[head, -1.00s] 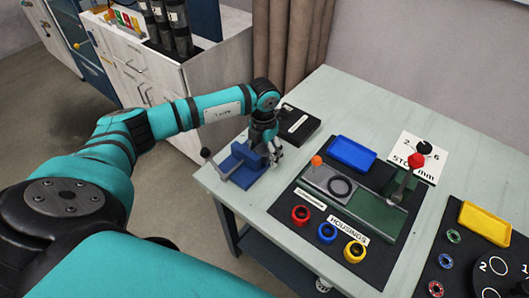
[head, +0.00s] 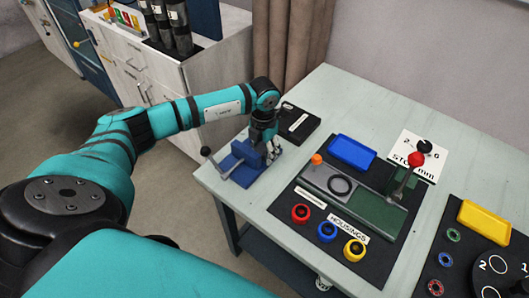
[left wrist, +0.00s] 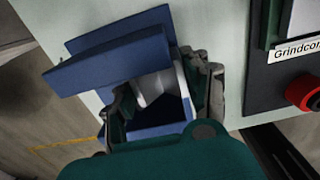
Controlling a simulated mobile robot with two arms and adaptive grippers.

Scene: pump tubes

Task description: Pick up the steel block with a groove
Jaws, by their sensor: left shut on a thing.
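My left gripper (head: 272,151) is at the blue vise (head: 238,168) on the near left corner of the table. In the left wrist view its two dark fingers (left wrist: 166,92) are shut on a pale grey metal piece, the steel block (left wrist: 155,87). The blue jaws of the vise (left wrist: 110,60) lie around and beside it. The block's groove cannot be made out clearly, and the fingers hide its sides. In the head view the gripper hides the block. Whether the block touches the vise cannot be told. My right gripper is not in view.
A black box (head: 297,124) lies just behind the gripper. To the right are a black mat with a grey-green fixture (head: 375,208), a blue tray (head: 351,153) and red, blue and yellow rings. A yellow tray (head: 484,222) lies farther right.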

